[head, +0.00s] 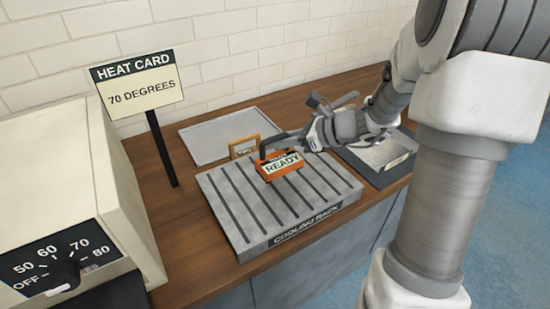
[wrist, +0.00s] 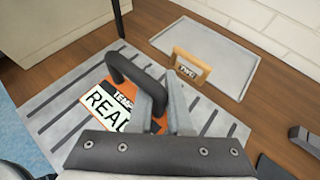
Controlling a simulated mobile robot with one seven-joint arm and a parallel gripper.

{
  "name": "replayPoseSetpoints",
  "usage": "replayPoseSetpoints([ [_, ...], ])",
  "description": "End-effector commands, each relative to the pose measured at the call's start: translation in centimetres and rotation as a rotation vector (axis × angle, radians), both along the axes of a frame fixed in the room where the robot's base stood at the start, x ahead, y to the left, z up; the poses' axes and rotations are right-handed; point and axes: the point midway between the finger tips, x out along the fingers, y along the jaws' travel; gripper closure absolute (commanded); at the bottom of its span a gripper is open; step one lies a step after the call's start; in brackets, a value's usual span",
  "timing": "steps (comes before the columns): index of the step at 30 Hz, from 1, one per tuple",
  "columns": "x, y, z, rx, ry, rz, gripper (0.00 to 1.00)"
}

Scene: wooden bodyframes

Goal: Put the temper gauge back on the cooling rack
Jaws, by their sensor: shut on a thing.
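The temper gauge (head: 281,166) is an orange block with a white face reading "READY" and a dark handle. It shows over the slatted grey cooling rack (head: 240,218), near the middle. My gripper (head: 297,137) is shut on the gauge's dark handle from the right. In the wrist view the gauge (wrist: 105,102) lies left of my gripper's fingers (wrist: 165,105), with its black handle reaching to them. The rack (wrist: 62,95) is beneath it there. I cannot tell whether the gauge touches the rack or hangs just above it.
A grey tray (head: 205,142) lies behind the rack, with a small wooden-framed tag (head: 243,148) at its front edge. A dark-edged box (head: 378,165) stands right of the rack. A heat card (head: 140,82) reading "70 DEGREES" and a cream oven with a dial (head: 68,270) are at left.

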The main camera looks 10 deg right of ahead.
Motion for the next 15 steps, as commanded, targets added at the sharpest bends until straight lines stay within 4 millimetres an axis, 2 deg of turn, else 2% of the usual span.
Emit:
replayPoseSetpoints([
  [5,0.4,0.2,-1.2,0.002,0.001,-0.002,1.0],
  [10,0.3,0.2,-3.8,0.002,0.002,-0.001,1.0],
  [15,0.3,0.2,-4.2,0.001,-0.001,-0.001,1.0],
])
